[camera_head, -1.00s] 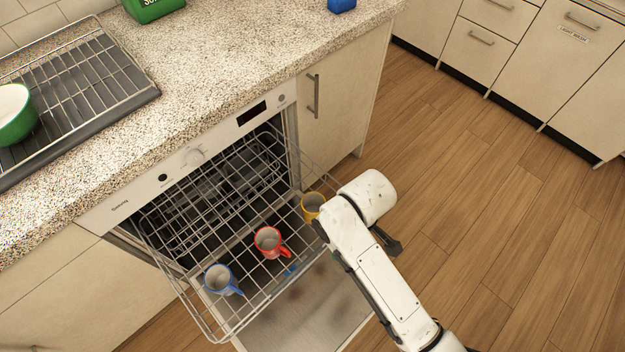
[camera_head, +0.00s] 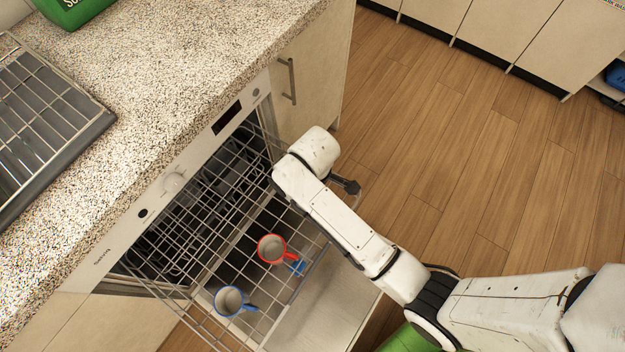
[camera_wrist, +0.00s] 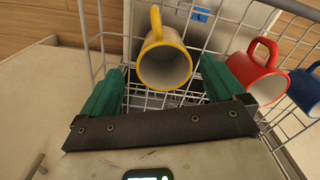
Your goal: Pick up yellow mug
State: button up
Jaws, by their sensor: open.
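The yellow mug (camera_wrist: 165,66) shows in the wrist view with its open mouth toward the camera and its handle at the top. It is by the wire rack of the dishwasher. My gripper (camera_wrist: 160,69) is open, with one green finger on each side of the mug in the picture. Gaps show between mug and fingers, and I cannot tell how deep the mug sits between them. In the head view the yellow mug is hidden behind my white arm, which reaches over the rack's right end.
A red mug (camera_head: 270,250) and a blue mug (camera_head: 229,301) stand in the pulled-out wire rack (camera_head: 190,308); they also show right of the yellow mug in the wrist view. The open dishwasher door (camera_head: 325,305) lies below. The speckled counter (camera_head: 170,90) is above, with open floor right.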

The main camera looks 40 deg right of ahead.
jog(key=f, duration=0.5)
jog(key=shift+a+b, duration=0.25)
jog(key=shift+b, duration=0.15)
jog(key=c, duration=1.2)
